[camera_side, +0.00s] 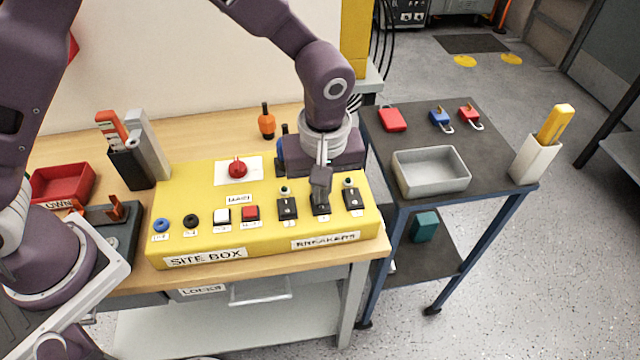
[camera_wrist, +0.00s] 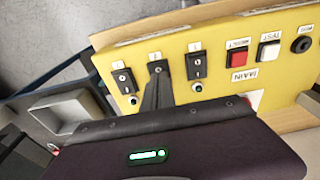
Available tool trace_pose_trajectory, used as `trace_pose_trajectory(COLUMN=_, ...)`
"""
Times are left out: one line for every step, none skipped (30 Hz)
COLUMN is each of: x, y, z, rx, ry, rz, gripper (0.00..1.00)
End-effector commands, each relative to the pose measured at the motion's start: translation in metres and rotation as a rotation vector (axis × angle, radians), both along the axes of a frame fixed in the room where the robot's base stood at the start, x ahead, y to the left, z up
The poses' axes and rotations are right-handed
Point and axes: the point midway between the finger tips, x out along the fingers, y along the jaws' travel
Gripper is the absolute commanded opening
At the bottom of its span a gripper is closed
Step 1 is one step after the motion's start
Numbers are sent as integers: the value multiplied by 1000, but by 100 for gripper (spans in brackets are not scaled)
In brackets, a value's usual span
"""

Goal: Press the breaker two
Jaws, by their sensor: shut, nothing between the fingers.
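The yellow site box (camera_side: 215,247) lies on the wooden bench. Its right part carries three black breakers in a row: a left one (camera_side: 287,208), a middle one (camera_side: 321,209) and a right one (camera_side: 352,199). My gripper (camera_side: 320,196) is shut and empty, pointing down at the middle breaker. In the wrist view the fingertips (camera_wrist: 157,82) lie at the lower edge of the middle breaker (camera_wrist: 157,67) and hide part of it. I cannot tell whether they touch it. Small lamps show by the outer breakers; the middle one's lamp is hidden.
Left on the box are a red mushroom button (camera_side: 238,169), white (camera_side: 222,215) and red (camera_side: 250,213) square buttons, and blue and black round knobs. A dark cart (camera_side: 493,160) at right holds a grey tray (camera_side: 431,188) and padlocks. A red tray (camera_side: 62,183) sits at left.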

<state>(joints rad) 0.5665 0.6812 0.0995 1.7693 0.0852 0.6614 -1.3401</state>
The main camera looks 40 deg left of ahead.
Motion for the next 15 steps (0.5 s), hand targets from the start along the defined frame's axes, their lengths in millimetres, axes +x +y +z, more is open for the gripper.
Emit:
trace_pose_trajectory(x=0, y=0, z=0, rx=0, ry=0, rz=1, gripper=0)
trace_pose_trajectory(x=0, y=0, z=0, rx=0, ry=0, rz=1, gripper=0)
trace_pose_trajectory(x=0, y=0, z=0, rx=0, ry=0, rz=1, gripper=0)
trace_pose_trajectory(x=0, y=0, z=0, rx=0, ry=0, rz=1, gripper=0)
trace_pose_trajectory(x=0, y=0, z=0, rx=1, ry=-1, rz=1, gripper=0)
trace_pose_trajectory(x=1, y=0, z=1, rx=0, ry=-1, rz=1, gripper=0)
trace_pose_trajectory(x=0, y=0, z=2, rx=0, ry=-1, rz=1, gripper=0)
trace_pose_trajectory(x=0, y=0, z=3, rx=-1, ry=-2, rz=1, gripper=0)
trace_pose_trajectory(x=0, y=0, z=7, rx=-1, ry=-4, rz=1, gripper=0)
trace_pose_trajectory(x=0, y=-1, z=11, rx=-1, ry=-4, rz=1, gripper=0)
trace_pose_trajectory(x=0, y=-2, z=17, rx=-1, ry=-4, rz=1, gripper=0)
trace_pose_trajectory(x=-1, y=-2, z=25, rx=-2, ry=-5, rz=1, gripper=0)
trace_pose_trajectory(x=-2, y=-3, z=32, rx=-2, ry=-4, rz=2, gripper=0)
trace_pose_trajectory(x=-2, y=-4, z=40, rx=-3, ry=-6, rz=1, gripper=0)
trace_pose_trajectory(x=-3, y=-5, z=50, rx=-3, ry=-6, rz=0, gripper=0)
